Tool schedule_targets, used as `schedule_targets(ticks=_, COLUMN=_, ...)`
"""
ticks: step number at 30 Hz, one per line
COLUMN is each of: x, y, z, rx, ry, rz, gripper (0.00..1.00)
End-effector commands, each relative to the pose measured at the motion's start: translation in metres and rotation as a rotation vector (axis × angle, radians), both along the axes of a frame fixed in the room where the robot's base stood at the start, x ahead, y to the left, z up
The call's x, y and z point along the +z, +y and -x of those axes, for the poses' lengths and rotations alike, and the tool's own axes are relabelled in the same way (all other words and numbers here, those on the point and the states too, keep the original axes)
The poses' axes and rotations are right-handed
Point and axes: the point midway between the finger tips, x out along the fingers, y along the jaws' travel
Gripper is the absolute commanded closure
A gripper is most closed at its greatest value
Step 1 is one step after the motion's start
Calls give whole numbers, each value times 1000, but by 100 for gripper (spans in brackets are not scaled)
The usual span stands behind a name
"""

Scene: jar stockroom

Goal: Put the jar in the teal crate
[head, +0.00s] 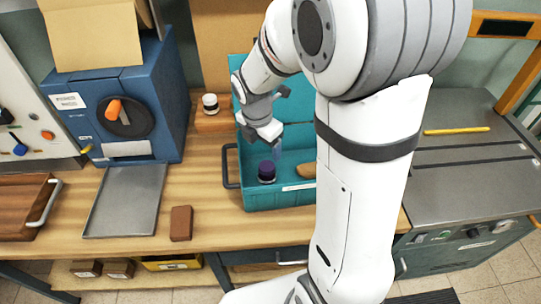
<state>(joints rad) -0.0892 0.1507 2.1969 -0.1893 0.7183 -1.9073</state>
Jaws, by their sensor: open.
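The teal crate (285,198) stands on the wooden bench, partly hidden behind my arm. A jar with a dark purple lid (267,171) is inside it, towards the left, and looks upright. My gripper (264,135) is above the crate, just above and behind this jar in the picture, and is open. It looks apart from the jar, with nothing seen between its fingers.
A tan item (306,170) lies in the crate, partly hidden by my arm. To the left are a blue machine (150,75), a grey metal tray (124,203), a brown block (181,222) and a wooden tray (22,208). A grey worktop with a yellow stick (456,130) is right.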

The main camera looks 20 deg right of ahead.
Motion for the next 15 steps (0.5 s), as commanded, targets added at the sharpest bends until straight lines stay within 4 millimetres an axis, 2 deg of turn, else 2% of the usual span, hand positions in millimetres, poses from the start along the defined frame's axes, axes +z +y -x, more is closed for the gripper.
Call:
schedule_targets(ticks=5, x=33, y=-8, z=30, rx=-397, ry=-76, rz=-65, gripper=27)
schedule_targets(ticks=9, x=59, y=-14, z=63, rx=-827, ry=-139, rz=-146, gripper=27)
schedule_targets(ticks=15, x=84, y=-20, z=112, rx=-1434, ry=-203, rz=-277, gripper=27)
